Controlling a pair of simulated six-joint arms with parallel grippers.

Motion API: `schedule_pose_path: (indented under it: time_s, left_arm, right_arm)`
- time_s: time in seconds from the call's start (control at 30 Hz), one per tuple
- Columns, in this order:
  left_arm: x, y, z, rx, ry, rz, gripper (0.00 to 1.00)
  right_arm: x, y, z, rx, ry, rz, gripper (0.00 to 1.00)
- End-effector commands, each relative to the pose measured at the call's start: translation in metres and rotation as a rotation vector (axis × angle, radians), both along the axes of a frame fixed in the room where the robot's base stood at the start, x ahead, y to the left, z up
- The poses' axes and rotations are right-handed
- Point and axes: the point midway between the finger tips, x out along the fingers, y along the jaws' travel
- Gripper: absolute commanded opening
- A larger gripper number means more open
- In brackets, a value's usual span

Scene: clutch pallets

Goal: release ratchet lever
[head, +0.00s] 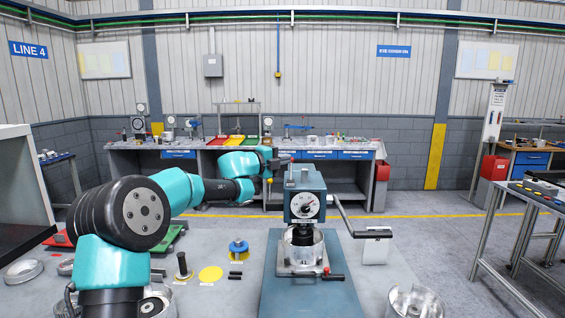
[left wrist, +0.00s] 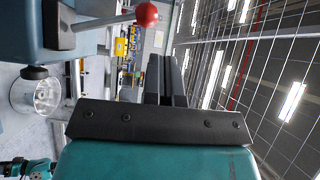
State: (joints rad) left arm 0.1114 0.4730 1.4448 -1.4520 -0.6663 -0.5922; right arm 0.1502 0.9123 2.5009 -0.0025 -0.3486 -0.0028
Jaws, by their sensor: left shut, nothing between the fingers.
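A blue-grey press (head: 304,185) with a round dial stands on a blue base plate at the middle of the bench. A long lever with a black grip (head: 370,234) sticks out from its right side. In the left wrist view a metal lever with a red ball knob (left wrist: 146,14) comes out of the blue-grey housing (left wrist: 82,38). My left gripper (head: 284,161) is at the upper left of the press; its black fingers (left wrist: 166,80) are shut and empty, apart from the red knob. The right gripper is not in view.
A metal ring part (head: 302,252) sits under the press, with a red-tipped handle (head: 332,277) at its front right. A blue-topped part (head: 238,248) and a yellow disc (head: 210,274) lie left of the base. Another metal housing (head: 415,302) is at the front right.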

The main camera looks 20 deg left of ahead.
Motion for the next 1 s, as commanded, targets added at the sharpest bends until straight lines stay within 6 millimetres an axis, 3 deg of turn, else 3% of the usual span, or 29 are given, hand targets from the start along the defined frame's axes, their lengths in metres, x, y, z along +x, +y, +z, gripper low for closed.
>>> schedule_pose_path:
  time_s: [0.07, 0.53, 1.0]
  left_arm:
    - [-0.012, -0.007, 0.006, 0.001, -0.002, -0.007, 0.0]
    - [-0.079, 0.045, 0.021, 0.0, -0.001, -0.003, 0.0]
    - [-0.09, 0.052, 0.023, 0.001, -0.001, -0.006, 0.0]
  right_arm:
    - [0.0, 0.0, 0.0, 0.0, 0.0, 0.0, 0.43]
    - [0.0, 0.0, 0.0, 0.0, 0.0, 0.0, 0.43]
    - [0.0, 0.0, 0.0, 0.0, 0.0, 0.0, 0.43]
